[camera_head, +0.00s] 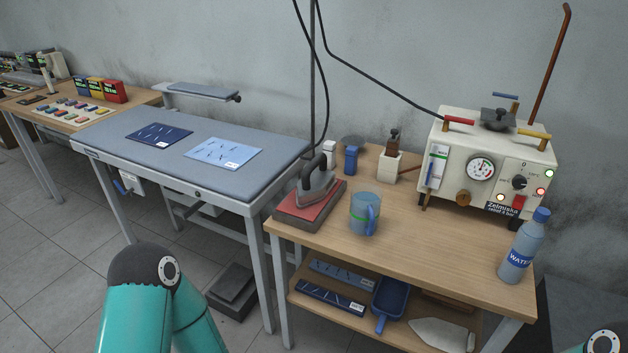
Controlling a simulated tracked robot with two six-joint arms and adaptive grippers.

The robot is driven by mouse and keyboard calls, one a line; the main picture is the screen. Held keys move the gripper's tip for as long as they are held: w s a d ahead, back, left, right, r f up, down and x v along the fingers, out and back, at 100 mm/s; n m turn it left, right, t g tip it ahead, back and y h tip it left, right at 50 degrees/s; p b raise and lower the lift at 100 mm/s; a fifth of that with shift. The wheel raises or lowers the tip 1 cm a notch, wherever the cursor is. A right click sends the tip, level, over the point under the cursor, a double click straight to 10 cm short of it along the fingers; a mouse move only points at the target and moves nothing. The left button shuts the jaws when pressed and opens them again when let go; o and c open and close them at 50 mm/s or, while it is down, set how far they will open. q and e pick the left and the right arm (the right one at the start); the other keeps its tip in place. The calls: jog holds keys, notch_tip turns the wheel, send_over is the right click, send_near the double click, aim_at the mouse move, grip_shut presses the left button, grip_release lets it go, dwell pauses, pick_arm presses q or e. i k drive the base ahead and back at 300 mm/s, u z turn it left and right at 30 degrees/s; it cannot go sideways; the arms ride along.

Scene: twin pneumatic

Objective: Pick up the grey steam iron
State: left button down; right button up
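The grey steam iron (313,188) rests on a red pad (298,211) at the left end of the wooden table. It has a dark handle, and a black cable runs up from near it. Part of my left arm, teal with a dark joint, shows at the bottom left, well to the left of and nearer than the iron. Only a sliver of my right arm shows at the bottom right corner. Neither gripper is in view.
A blue jug (362,214) stands close right of the iron. A steam generator (486,165) and a water bottle (523,247) are farther right. A grey ironing table (190,147) with two blue cloths adjoins on the left. The wooden table's (432,245) front middle is clear.

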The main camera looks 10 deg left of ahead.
aim_at(315, 183)
jog(key=u, duration=0.4)
jog(key=i, duration=0.2)
jog(key=z, duration=2.65)
jog(key=k, duration=1.5)
jog(key=u, duration=1.3)
jog(key=i, duration=1.05)
jog(key=u, duration=0.05)
